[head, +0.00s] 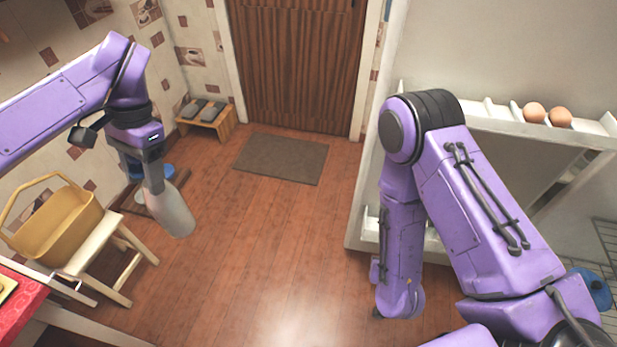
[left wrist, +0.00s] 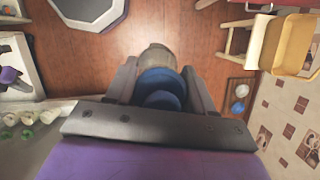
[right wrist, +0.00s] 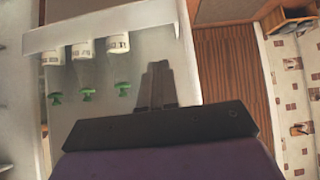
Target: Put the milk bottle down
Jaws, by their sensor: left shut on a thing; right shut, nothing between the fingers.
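The milk bottle (head: 170,211) is whitish grey with a blue cap and hangs tilted in the air above the wooden floor, left of the middle in the head view. My left gripper (head: 154,178) is shut on it near the cap end. In the left wrist view the blue cap (left wrist: 160,88) sits between the two fingers, with the grey body beyond it. My right gripper (right wrist: 157,82) is shut and empty in the right wrist view, in front of a white shelf. In the head view its fingers are hidden behind my right arm.
A yellow basket (head: 62,222) stands on a cream stool (head: 100,240) at the left. A red counter (head: 18,312) is at lower left. Two eggs (head: 547,114) sit on a white shelf (head: 490,122) at right. A mat (head: 281,159) lies before the door (head: 298,70); the middle floor is clear.

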